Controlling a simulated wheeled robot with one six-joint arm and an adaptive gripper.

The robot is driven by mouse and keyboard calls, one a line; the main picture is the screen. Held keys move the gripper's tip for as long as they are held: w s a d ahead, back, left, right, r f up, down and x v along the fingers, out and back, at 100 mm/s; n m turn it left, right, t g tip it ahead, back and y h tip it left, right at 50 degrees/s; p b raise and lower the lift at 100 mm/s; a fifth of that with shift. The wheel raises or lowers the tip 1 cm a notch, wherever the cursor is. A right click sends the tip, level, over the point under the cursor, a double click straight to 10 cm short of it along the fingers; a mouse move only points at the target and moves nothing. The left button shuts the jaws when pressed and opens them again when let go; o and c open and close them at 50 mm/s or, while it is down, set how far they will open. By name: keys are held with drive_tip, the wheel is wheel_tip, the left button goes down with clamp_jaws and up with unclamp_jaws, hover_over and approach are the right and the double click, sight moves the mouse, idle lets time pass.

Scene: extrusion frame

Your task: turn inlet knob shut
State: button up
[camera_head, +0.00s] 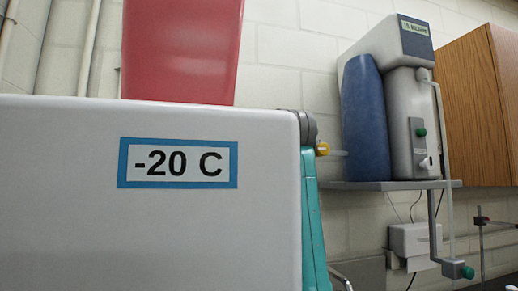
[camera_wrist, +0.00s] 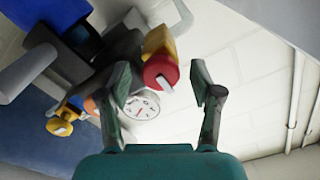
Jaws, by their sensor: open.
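In the wrist view my gripper (camera_wrist: 163,86) is open, with its two dark fingers pointing toward a cluster of fittings. A round red knob (camera_wrist: 161,73) with a pale mark shows between the fingertips, nearer the left one; I cannot tell how far beyond them it lies. A yellow body (camera_wrist: 158,43) is behind it. A white dial gauge (camera_wrist: 141,106) is partly covered by the left finger. A yellow knob (camera_wrist: 60,126) sits at lower left. I cannot tell which knob is the inlet one. My gripper is not clearly visible in the head view.
In the head view a white box labelled -20 C (camera_head: 60,190) fills the left, with a red bin (camera_head: 180,50) on top. A water unit (camera_head: 402,120) with a blue tank (camera_head: 364,120) stands on a wall shelf (camera_head: 380,186). A wooden cabinet (camera_head: 478,105) is at right.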

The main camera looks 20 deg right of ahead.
drive_tip(key=s, duration=1.1)
drive_tip(key=shift+s, duration=0.15)
